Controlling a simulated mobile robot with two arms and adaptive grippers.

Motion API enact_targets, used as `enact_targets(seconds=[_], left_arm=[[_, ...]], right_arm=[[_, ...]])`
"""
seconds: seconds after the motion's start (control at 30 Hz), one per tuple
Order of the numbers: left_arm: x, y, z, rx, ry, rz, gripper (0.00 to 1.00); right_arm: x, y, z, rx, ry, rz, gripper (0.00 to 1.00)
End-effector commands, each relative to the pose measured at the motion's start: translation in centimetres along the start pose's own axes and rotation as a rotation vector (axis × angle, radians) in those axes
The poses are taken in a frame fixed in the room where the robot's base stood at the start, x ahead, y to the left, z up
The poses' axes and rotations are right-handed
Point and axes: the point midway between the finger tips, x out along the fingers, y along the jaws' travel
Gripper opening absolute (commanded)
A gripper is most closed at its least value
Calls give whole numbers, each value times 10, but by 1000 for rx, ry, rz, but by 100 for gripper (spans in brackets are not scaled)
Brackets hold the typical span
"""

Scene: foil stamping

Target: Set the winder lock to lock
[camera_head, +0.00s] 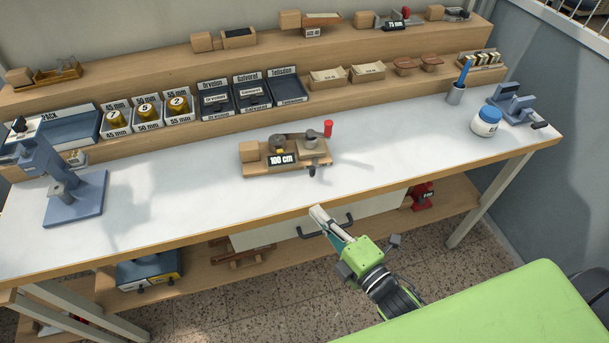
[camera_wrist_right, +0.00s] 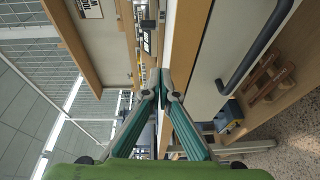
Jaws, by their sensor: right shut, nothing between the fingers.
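The winder (camera_head: 285,158) stands on the white worktop, a wooden base with a block, a "100 cm" display and a crank with a red knob (camera_head: 328,129). A small dark lever (camera_head: 312,171) hangs at its front right edge; it may be the lock, but its setting is too small to read. My right gripper (camera_head: 319,214) is shut and empty, in front of the table's front edge and apart from the winder. Its fingertips (camera_wrist_right: 161,82) meet in the right wrist view, where the winder's display (camera_wrist_right: 147,41) partly shows. My left gripper is not in view.
A drawer with a dark handle (camera_head: 326,226) is under the table edge, close to my right gripper. Shelves with trays (camera_head: 234,97) line the back. The worktop around the winder is clear.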

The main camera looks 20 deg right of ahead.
Motion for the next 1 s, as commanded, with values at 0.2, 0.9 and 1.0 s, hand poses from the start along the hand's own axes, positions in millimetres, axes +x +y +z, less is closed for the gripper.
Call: enact_targets(seconds=[0.2,0.9,1.0], left_arm=[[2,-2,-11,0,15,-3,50],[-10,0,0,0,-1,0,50],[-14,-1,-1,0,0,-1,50]], right_arm=[[-1,19,-5,-47,14,41,0],[51,24,-5,-44,12,43,0],[69,24,-5,-44,13,42,0]])
